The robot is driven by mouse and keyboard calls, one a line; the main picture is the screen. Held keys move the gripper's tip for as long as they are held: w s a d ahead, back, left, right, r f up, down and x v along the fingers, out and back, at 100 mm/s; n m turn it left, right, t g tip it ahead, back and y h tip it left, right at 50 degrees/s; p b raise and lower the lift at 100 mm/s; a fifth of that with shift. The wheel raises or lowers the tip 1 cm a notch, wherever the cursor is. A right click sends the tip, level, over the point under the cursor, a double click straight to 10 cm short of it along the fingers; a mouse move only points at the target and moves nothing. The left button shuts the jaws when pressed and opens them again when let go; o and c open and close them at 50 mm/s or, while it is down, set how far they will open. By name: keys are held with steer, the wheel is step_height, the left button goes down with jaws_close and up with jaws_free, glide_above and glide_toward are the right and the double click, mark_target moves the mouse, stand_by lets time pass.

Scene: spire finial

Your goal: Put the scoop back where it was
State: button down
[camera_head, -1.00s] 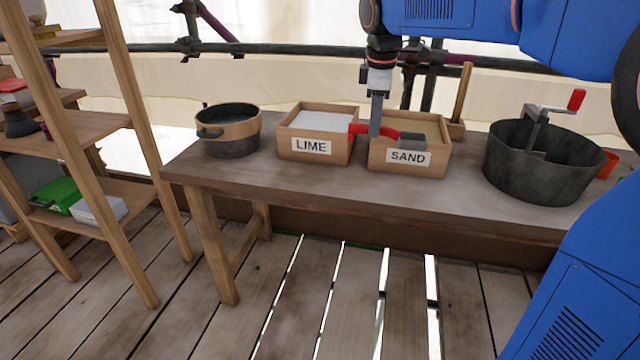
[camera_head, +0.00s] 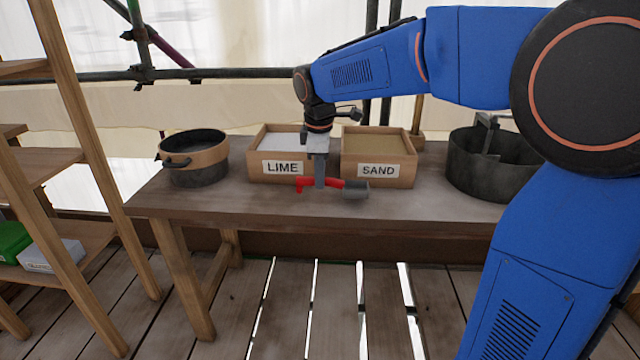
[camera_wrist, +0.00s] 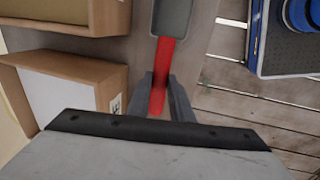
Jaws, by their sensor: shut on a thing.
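The scoop has a red handle and a grey bowl (camera_head: 356,190). My gripper (camera_head: 320,184) is shut on the red handle, in front of the gap between the two boxes. The scoop is level, its bowl pointing right, close over the front part of the table; I cannot tell whether it touches the top. In the wrist view the red handle (camera_wrist: 162,75) lies between the fingers (camera_wrist: 160,95), with the bowl at the top edge. The LIME box (camera_head: 283,168) holds white powder, and the SAND box (camera_head: 378,170) holds tan sand.
The wooden table (camera_head: 260,200) has bare room along its front edge. A round wooden-banded sieve or pot (camera_head: 195,160) stands at the left, and a dark drum with a crank (camera_head: 490,170) at the right. Wooden shelves (camera_head: 60,165) stand left of the table.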

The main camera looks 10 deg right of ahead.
steer(key=shift+s+x, duration=0.1)
steer(key=shift+x, duration=0.55)
steer(key=shift+s+x, duration=0.15)
steer(key=shift+x, duration=0.45)
steer(key=shift+f, duration=0.3)
steer(key=c, duration=1.6)
jaws_free()
steer(key=shift+r, duration=0.15)
steer(key=d+v, duration=0.1)
steer(key=v, duration=1.1)
steer(key=s+d+f+m+t, duration=0.1)
steer(key=s+d+f+m, duration=0.2)
steer(key=s, duration=0.5)
steer(key=s+d+f+m, duration=0.2)
steer(key=s+d+m, duration=0.2)
steer(key=s, duration=0.5)
steer(key=s+d+f+m, duration=0.1)
steer(key=s+f+m, duration=0.1)
steer(key=s+f, duration=0.1)
steer(key=s+d+f+m+t, duration=0.1)
steer(key=s+f+m, duration=0.2)
steer(key=s, duration=0.3)
steer(key=s+d+f+m, duration=0.1)
steer(key=s+f+m, duration=0.1)
steer(key=s+f, duration=0.2)
steer(key=shift+s+d+f+t+y, duration=0.1)
steer(key=shift+s+f+t+y, duration=0.25)
steer(key=shift+f+y, duration=0.1)
